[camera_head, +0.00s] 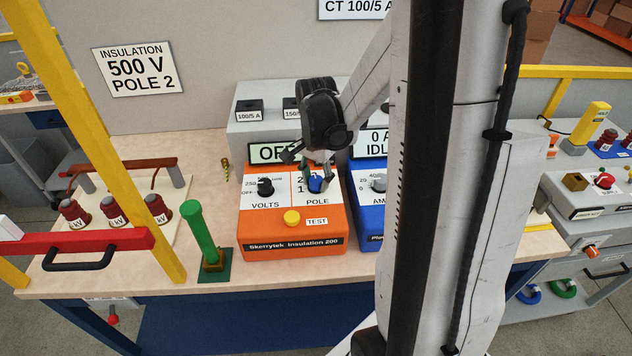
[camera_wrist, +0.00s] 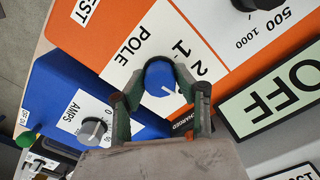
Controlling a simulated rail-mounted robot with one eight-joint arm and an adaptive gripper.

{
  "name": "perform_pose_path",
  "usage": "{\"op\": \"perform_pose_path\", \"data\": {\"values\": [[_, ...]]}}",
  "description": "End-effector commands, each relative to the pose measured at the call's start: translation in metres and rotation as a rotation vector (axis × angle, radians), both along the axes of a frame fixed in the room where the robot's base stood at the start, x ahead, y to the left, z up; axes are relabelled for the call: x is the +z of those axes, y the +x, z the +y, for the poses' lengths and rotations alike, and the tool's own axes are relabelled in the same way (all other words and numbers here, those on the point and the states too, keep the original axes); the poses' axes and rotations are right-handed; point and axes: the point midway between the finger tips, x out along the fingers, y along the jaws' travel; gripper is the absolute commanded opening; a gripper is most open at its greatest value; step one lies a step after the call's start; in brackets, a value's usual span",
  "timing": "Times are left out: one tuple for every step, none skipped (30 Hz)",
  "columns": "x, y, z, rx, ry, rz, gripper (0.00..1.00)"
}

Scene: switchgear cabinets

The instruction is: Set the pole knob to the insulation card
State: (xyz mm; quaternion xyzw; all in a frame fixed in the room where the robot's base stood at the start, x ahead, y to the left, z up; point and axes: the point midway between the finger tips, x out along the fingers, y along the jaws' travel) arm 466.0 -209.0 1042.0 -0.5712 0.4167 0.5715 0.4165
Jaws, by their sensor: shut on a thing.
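The insulation card (camera_head: 138,69) on the back wall reads "INSULATION 500 V POLE 2". The blue pole knob (camera_head: 316,185) is on the orange Skerrytek Insulation 200 box (camera_head: 292,232), right of the black volts knob (camera_head: 265,187). My gripper (camera_head: 318,172) reaches down over the pole knob. In the wrist view, its fingers (camera_wrist: 161,97) are shut on the sides of the blue knob (camera_wrist: 158,76). The numbers 1 and 2 show beside the knob. A short white mark shows on the knob, but I cannot tell which number it points to. The box's display (camera_wrist: 279,97) reads OFF.
A blue box (camera_head: 368,205) with a grey amps knob (camera_wrist: 92,130) stands close beside the orange box. A yellow test button (camera_head: 292,217) sits below the knobs. A green post (camera_head: 198,232) stands to the left. My arm hides the bench's right part.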

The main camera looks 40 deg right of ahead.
Motion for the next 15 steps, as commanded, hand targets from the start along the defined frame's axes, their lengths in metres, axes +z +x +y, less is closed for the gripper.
{"op": "perform_pose_path", "data": {"values": [[-0.0023, 0.0003, -0.0001, 0.033, 0.0, 0.0, 0.03], [-0.0023, 0.0003, -0.0001, 0.057, 0.0, 0.0, 0.03], [-0.0025, 0.0, 0.0, 0.089, 0.0, 0.0, 0.03], [-0.0026, -0.0001, 0.0001, 0.115, 0.0, 0.0, 0.03], [-0.0027, 0.0, 0.0001, 0.141, 0.0, 0.0, 0.03], [-0.0026, 0.0001, -0.0001, 0.176, 0.0, 0.0, 0.03], [-0.0025, 0.0003, -0.0001, 0.201, 0.0, 0.0, 0.03], [-0.0025, 0.0003, -0.0001, 0.227, 0.0, 0.0, 0.03], [-0.0025, 0.0001, -0.0001, 0.262, 0.0, 0.0, 0.03], [-0.0024, 0.0, 0.0, 0.287, 0.0, 0.0, 0.03], [-0.0023, 0.0, 0.0, 0.312, 0.0, 0.0, 0.03], [-0.0021, 0.0001, -0.0001, 0.344, 0.0, 0.0, 0.03], [-0.002, 0.0002, 0.0, 0.369, 0.0, 0.0, 0.03], [-0.002, 0.0002, 0.0, 0.391, 0.0, 0.0, 0.03], [-0.0019, 0.0002, 0.0, 0.421, 0.0, 0.0, 0.03]]}}
